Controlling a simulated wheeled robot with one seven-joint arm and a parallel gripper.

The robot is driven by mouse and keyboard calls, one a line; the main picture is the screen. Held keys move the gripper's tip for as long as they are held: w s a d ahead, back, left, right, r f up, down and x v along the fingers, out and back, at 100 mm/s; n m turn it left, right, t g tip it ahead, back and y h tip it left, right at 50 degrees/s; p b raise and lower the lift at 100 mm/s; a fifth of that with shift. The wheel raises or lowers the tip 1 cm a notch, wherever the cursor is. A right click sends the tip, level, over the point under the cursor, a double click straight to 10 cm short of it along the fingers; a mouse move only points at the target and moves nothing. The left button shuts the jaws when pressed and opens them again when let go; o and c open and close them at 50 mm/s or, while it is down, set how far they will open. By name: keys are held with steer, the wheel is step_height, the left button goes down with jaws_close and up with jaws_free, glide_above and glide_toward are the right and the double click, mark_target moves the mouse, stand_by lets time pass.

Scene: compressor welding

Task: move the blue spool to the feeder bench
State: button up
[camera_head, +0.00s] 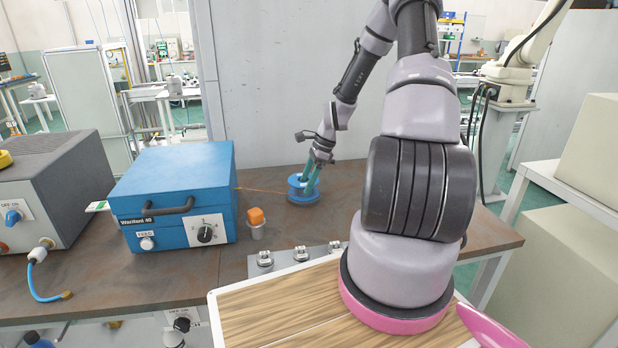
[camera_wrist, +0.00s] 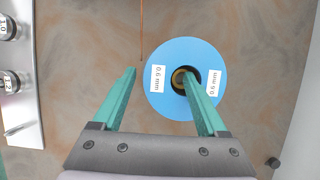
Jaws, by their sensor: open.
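The blue spool (camera_head: 298,195) lies flat on the brown workbench (camera_head: 370,200). In the wrist view the spool (camera_wrist: 165,105) shows its round blue face, two "0.6 mm" labels and a dark centre hole. My gripper (camera_head: 309,182) points down at the spool with its teal fingers apart. In the wrist view my gripper (camera_wrist: 157,73) has its right fingertip over or in the centre hole and its left fingertip just outside the left rim. I cannot tell how deep the fingers reach. I cannot tell which surface is the feeder bench.
A blue welding box (camera_head: 175,190) stands left of the spool. A thin copper-coloured wire (camera_head: 262,190) runs between box and spool. A grey machine (camera_head: 50,185) is far left, a grey panel (camera_head: 280,80) behind.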

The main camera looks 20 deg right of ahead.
steer(key=shift+c, duration=0.2)
jaws_close()
stand_by(1.1)
stand_by(0.4)
stand_by(1.2)
steer(key=c, duration=0.9)
jaws_free()
jaws_close()
